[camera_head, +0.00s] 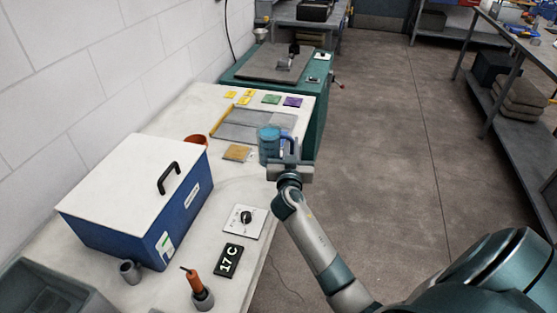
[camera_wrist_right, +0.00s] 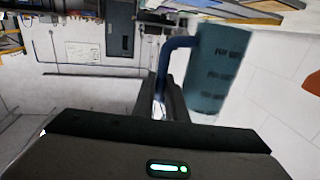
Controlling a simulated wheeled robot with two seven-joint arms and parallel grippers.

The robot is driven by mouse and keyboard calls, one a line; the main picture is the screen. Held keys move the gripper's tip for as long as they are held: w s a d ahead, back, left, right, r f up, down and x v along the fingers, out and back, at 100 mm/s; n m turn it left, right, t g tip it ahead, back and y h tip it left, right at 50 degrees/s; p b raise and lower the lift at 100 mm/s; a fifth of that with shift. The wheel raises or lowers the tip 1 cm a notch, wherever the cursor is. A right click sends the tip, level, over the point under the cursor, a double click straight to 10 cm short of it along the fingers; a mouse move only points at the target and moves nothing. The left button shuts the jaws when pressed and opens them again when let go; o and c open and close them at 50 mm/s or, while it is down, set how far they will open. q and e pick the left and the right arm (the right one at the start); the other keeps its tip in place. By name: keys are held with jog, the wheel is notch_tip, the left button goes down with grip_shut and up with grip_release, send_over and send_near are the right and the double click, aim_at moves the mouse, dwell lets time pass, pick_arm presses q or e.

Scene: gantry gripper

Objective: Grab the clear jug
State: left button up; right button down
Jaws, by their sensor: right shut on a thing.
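The clear jug (camera_head: 268,143) looks blue-tinted and see-through. It is at the right edge of the white table in the head view, just left of my right gripper (camera_head: 290,160). In the right wrist view the jug (camera_wrist_right: 218,68) shows dark markings on its side and a handle at its left. My right gripper (camera_wrist_right: 165,100) is shut on the jug's handle. I cannot tell whether the jug's base touches the table. My left gripper is not in view.
A blue box with a white lid (camera_head: 140,190) stands on the near table. A grey tray (camera_head: 235,124) and a cork coaster (camera_head: 237,153) lie near the jug. A dial plate (camera_head: 244,221) and a 17 C display (camera_head: 229,260) are nearer.

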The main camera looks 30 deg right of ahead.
jog(key=d+r, duration=0.3)
jog(key=d, duration=0.3)
jog(key=shift+s+r+b, duration=0.4)
jog(key=shift+s+b, duration=0.05)
